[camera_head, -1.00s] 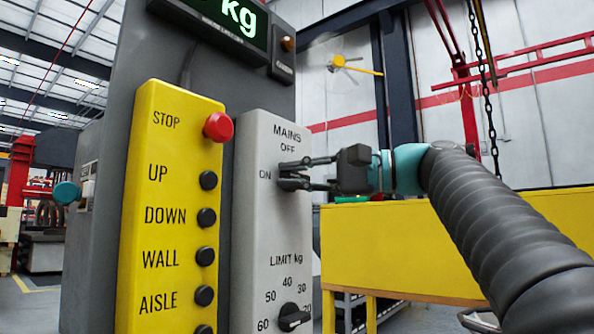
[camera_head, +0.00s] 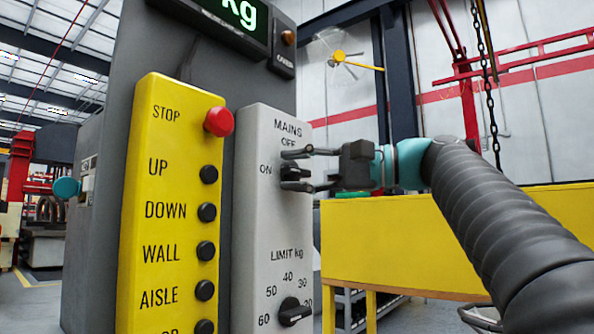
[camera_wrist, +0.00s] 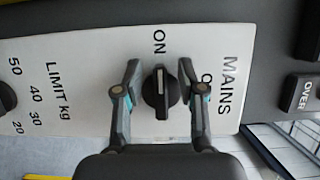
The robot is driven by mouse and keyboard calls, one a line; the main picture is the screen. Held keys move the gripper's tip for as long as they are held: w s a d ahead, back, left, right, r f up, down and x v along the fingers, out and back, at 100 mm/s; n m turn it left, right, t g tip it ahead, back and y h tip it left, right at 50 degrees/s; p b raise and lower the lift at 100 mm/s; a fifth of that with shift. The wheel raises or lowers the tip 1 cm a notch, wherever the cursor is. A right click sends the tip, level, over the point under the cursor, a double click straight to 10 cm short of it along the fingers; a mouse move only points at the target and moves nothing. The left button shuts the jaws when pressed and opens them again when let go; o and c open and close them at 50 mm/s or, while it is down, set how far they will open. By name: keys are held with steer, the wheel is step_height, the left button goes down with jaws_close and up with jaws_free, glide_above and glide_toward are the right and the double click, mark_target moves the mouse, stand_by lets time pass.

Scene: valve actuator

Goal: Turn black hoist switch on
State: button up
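The black mains switch (camera_head: 294,172) is a knob on the light grey panel (camera_head: 265,220), below the words MAINS and OFF and right of ON. In the wrist view the knob (camera_wrist: 160,92) has a pale line along its handle, lined up with the word ON. My gripper (camera_head: 289,170) is at the panel with one finger above the knob and one below. In the wrist view my gripper (camera_wrist: 160,76) is open, with a gap between each finger and the knob. One finger hides part of the word OFF.
A LIMIT kg dial (camera_head: 294,312) sits lower on the same panel. A yellow panel (camera_head: 172,220) with a red STOP button (camera_head: 218,121) and several black buttons stands to the left. A yellow beam (camera_head: 450,245) lies behind my arm.

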steer(key=v, duration=1.1)
steer(key=shift+d, duration=0.35)
steer(key=shift+s, duration=0.1)
